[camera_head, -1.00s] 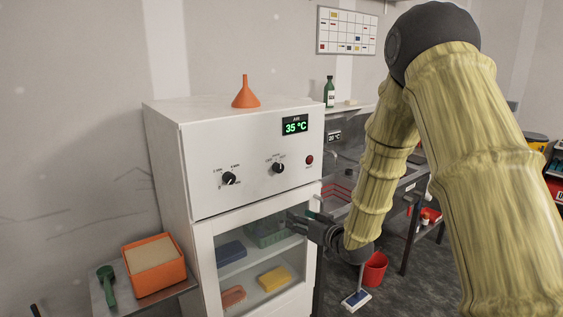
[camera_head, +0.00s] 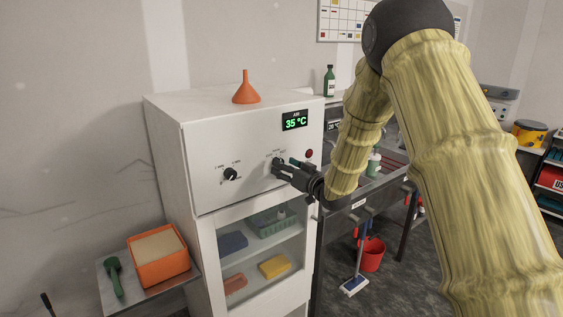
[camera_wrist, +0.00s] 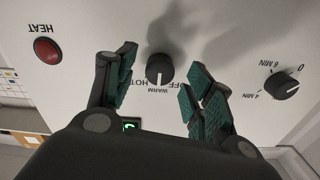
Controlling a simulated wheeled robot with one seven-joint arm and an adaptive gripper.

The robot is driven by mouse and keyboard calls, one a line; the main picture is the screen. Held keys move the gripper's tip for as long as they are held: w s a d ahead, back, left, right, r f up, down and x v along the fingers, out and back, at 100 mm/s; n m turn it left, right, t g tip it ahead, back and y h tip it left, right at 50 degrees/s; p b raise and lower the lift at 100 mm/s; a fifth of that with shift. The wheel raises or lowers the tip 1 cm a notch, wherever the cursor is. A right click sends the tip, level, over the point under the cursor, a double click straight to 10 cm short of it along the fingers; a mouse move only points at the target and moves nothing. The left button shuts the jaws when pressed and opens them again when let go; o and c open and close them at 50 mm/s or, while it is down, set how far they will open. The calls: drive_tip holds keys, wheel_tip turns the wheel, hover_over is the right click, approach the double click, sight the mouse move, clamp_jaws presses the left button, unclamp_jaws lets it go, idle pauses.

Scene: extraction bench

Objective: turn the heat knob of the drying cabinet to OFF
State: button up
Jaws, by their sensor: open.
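The heat knob (camera_head: 277,161) is black with a white pointer, on the white front of the drying cabinet (camera_head: 190,150). In the wrist view the knob (camera_wrist: 160,67) has its pointer toward WARM, with HOT to the left and OFF to the right. My gripper (camera_head: 277,170) is at the panel, partly covering the knob in the head view. In the wrist view my gripper (camera_wrist: 160,88) is open, with one green-padded finger on each side of the knob and visible gaps. Contact with the panel cannot be told.
A second knob (camera_head: 231,174), with minute marks, is left of the heat knob. A red button or lamp (camera_head: 309,153) is to the right, below the display (camera_head: 295,121) reading 35 °C. An orange funnel (camera_head: 246,90) stands on top. The glass door (camera_head: 262,245) is below.

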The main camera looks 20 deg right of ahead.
drive_tip(key=shift+p+x, duration=0.3)
drive_tip(key=shift+x, duration=0.8)
drive_tip(key=shift+c, duration=0.2)
drive_tip(key=c, duration=1)
